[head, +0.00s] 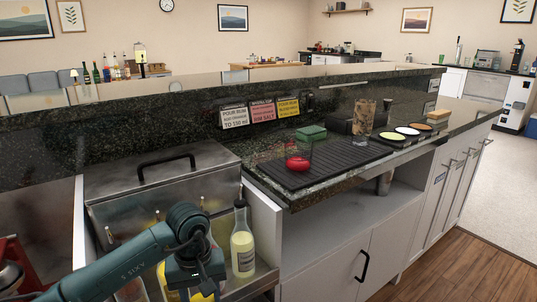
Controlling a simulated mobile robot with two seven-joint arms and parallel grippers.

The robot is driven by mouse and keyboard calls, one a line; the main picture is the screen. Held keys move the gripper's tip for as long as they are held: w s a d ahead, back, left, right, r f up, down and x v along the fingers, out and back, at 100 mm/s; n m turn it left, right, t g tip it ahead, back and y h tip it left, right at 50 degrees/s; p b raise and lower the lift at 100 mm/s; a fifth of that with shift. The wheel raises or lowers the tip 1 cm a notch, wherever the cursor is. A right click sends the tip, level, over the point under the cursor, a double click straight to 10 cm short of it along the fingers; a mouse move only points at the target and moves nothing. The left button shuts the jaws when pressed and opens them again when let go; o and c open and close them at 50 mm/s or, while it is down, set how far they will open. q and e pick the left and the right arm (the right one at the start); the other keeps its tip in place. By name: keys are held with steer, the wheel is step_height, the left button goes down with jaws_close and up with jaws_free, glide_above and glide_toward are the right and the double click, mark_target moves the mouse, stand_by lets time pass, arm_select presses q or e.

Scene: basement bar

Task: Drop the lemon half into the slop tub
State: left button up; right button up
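I cannot make out a lemon half in the head view, and I cannot tell any container as the slop tub. My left gripper (197,284) is low in the picture, over the bottle well in front of the steel bin. It points down, and its fingertips are not clear, so I cannot tell whether it is open or shut or holds anything. Yellow patches show around and below it, among the bottles; I cannot tell what all of them are. My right gripper is out of view.
A bottle of pale yellow liquid (242,243) stands just right of my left gripper. The lidded steel bin (190,165) is behind. On the counter are a black ribbed mat (330,160), red object (298,163), green block (310,133), tall patterned glass (363,118) and rimming tray (398,142).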

mark_target(202, 297)
arm_select(q)
steer(key=shift+f, duration=0.2)
steer(key=o, duration=1)
steer(key=shift+r, duration=0.1)
step_height(202, 297, up, 13)
steer(key=shift+p, duration=0.7)
